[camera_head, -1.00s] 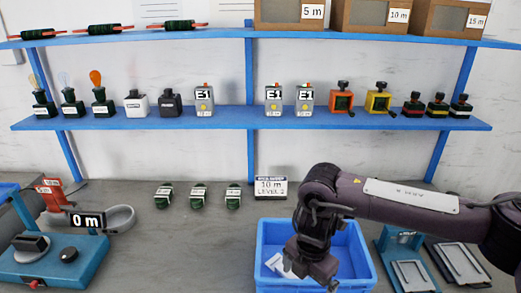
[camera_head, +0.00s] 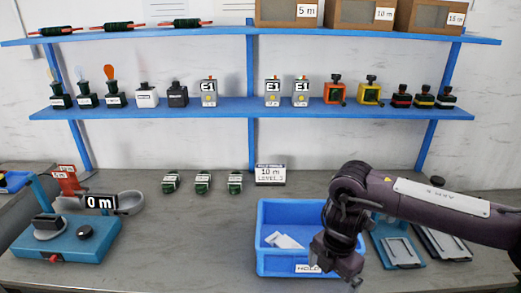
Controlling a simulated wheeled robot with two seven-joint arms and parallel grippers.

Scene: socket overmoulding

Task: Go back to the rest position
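My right gripper (camera_head: 339,272) hangs at the front right corner of a blue bin (camera_head: 282,212) on the grey bench, its arm coming in from the right. It points down, and nothing shows held in it. Its fingers are dark and small here, so I cannot tell whether they are open or shut. The bin has a front label and holds pale flat pieces (camera_head: 284,240). My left gripper is out of view.
A teal machine (camera_head: 70,240) with a "0 m" display stands at the left. Teal fixtures (camera_head: 402,250) stand at the right behind my arm. Several small devices line the blue shelf (camera_head: 250,107). Three green coils (camera_head: 203,183) lie on the bench; its middle is clear.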

